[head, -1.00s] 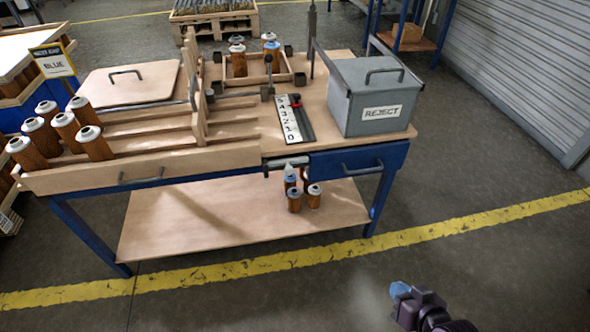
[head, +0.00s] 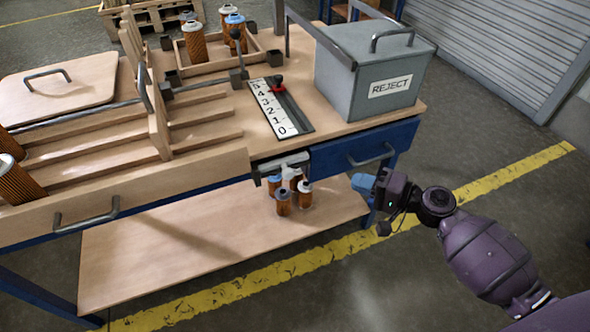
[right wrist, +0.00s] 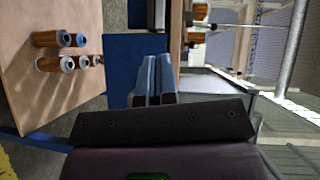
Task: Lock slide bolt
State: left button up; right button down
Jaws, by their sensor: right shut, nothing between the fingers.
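No part is clearly recognisable as the slide bolt. A grey metal rod (head: 205,83) runs level between dark blocks beside an upright wooden divider (head: 157,105). A pale grey bar-shaped fitting (head: 281,164) sits at the bench's front edge, left of the blue drawer. I cannot tell which is the bolt. My right gripper (head: 364,182) is shut and empty, in front of the bench below the blue drawer and apart from it. Its blue fingers lie together in the right wrist view (right wrist: 154,80). My left gripper is in no view.
A grey REJECT bin (head: 352,95) stands at the bench's right end. The blue drawer (head: 355,152) has a protruding handle. Several cartridges (head: 283,202) stand below on the lower shelf (head: 190,235). A numbered slide gauge (head: 272,108) lies on top. Floor right of the bench is clear.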

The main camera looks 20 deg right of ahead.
aim_at(287, 179)
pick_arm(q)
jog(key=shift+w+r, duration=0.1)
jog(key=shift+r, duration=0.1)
pick_arm(e)
jog(key=shift+r, duration=0.2)
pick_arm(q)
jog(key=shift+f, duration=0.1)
pick_arm(e)
jog(key=shift+w, duration=0.1)
